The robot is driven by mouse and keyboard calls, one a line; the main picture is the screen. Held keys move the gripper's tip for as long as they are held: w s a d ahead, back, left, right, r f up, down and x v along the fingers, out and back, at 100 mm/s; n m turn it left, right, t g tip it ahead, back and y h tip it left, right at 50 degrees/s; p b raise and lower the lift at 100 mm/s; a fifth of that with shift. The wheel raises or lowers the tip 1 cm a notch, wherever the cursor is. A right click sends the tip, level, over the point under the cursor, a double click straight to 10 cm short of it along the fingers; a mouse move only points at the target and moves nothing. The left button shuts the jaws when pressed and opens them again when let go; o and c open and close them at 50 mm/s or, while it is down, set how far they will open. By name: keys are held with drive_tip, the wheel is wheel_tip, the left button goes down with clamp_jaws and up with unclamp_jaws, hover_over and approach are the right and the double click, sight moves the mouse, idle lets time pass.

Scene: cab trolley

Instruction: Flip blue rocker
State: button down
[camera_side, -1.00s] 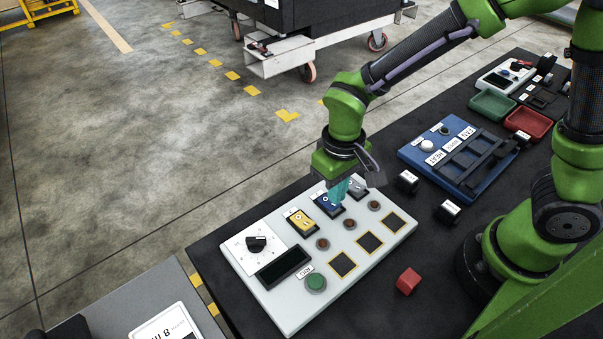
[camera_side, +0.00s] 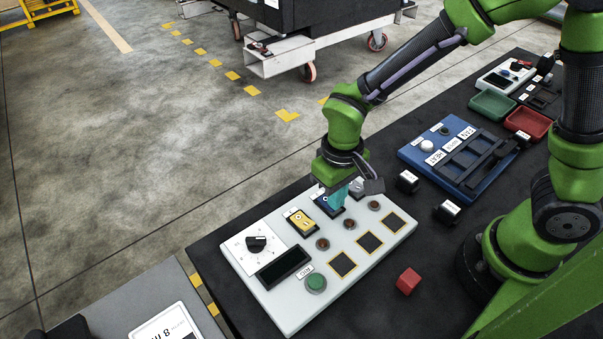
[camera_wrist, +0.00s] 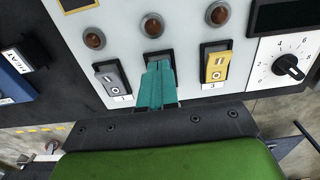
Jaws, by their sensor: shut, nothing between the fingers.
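The blue rocker (camera_side: 322,202) is the middle one of three rockers on the light grey panel (camera_side: 338,311). It is mostly hidden behind my gripper in both views. My gripper (camera_side: 338,204) has teal fingers, shut and empty, with the tips down at the blue rocker. In the wrist view the fingertips (camera_wrist: 155,68) overlap the rocker, and its dark frame (camera_wrist: 157,55) shows just beyond them. I cannot tell whether the tips touch it or which way it is tipped.
A yellow rocker (camera_side: 300,221) and a grey rocker (camera_wrist: 111,78) flank the blue one closely. Brown round lamps (camera_side: 323,244) sit in front. A dial (camera_side: 256,243), a green button (camera_side: 316,283) and a red cube (camera_side: 408,281) are nearby.

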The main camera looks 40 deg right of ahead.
drive_tip(key=shift+f, duration=0.25)
drive_tip(key=shift+r, duration=3.55)
drive_tip(key=shift+f, duration=0.1)
drive_tip(key=s+d+r+m+t+y, duration=0.2)
drive_tip(key=s+d+r+m+t, duration=0.2)
drive_tip(key=d+r, duration=0.8)
drive_tip(key=s+r+t, duration=0.1)
drive_tip(key=s+t, duration=0.1)
drive_tip(key=t, duration=0.1)
drive_tip(key=shift+d+r, duration=0.15)
drive_tip(key=shift+r, duration=0.05)
